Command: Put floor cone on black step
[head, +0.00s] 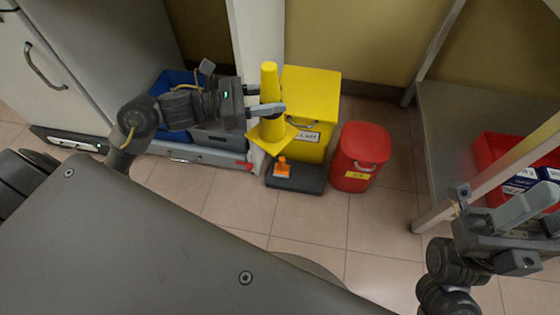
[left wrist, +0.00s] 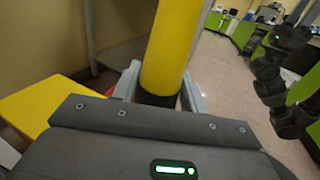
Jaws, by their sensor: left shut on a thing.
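The yellow floor cone (head: 269,78) stands upright in my left gripper (head: 260,98), whose fingers are shut around its upper part. In the left wrist view the cone (left wrist: 171,45) rises between the two fingers (left wrist: 158,92). Its square base (head: 260,144) shows behind and to the left of the black step (head: 308,181), in front of a yellow bin; I cannot tell its height above the floor. The black step is low on the floor, with a small orange object (head: 283,167) on its left part. My right gripper (head: 526,206) is open and empty at the right edge.
A yellow bin (head: 312,90) stands behind the step, and a red bin (head: 360,155) stands right of it. Blue and grey crates (head: 215,141) are at the left. A red crate (head: 490,148) sits on the right shelf. The tiled floor in front is clear.

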